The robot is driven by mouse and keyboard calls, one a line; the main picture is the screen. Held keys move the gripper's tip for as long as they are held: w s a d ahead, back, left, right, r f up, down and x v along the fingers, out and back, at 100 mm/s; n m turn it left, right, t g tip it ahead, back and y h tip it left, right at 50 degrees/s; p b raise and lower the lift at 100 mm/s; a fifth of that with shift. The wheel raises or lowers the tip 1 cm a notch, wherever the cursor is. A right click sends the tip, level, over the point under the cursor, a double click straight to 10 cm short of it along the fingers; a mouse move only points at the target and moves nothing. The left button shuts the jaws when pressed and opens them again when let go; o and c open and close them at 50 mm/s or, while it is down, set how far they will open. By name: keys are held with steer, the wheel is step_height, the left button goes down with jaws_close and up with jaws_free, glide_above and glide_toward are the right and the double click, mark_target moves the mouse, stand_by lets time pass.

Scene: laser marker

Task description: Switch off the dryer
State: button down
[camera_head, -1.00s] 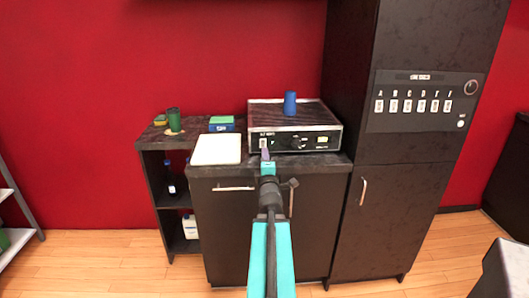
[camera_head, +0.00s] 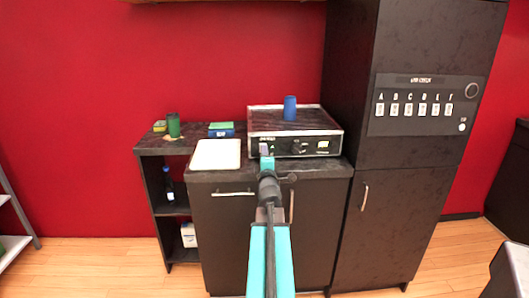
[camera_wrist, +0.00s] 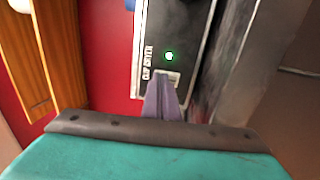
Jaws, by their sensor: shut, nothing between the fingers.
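The dryer (camera_head: 268,119) is a dark box with a pale edge, standing on the counter. Its front panel carries a switch at the left end, a knob (camera_head: 299,148) and a small display (camera_head: 323,146). In the wrist view, the panel (camera_wrist: 150,38) shows printed lettering, a lit green light (camera_wrist: 169,56) and the pale switch (camera_wrist: 174,76). My gripper (camera_head: 264,150) is shut and empty, its purple-grey fingertips (camera_wrist: 160,78) at the switch. They partly hide it, and I cannot tell whether they touch it.
A blue cup (camera_head: 290,108) stands on the dryer. A white tray (camera_head: 216,154) lies to its left, with a blue-green box (camera_head: 221,130) behind. A tall dark cabinet (camera_head: 415,50) rises close on the right.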

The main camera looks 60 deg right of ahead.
steer(key=shift+w+d, duration=0.2)
steer(key=shift+d, duration=0.1)
steer(key=shift+r, duration=0.1)
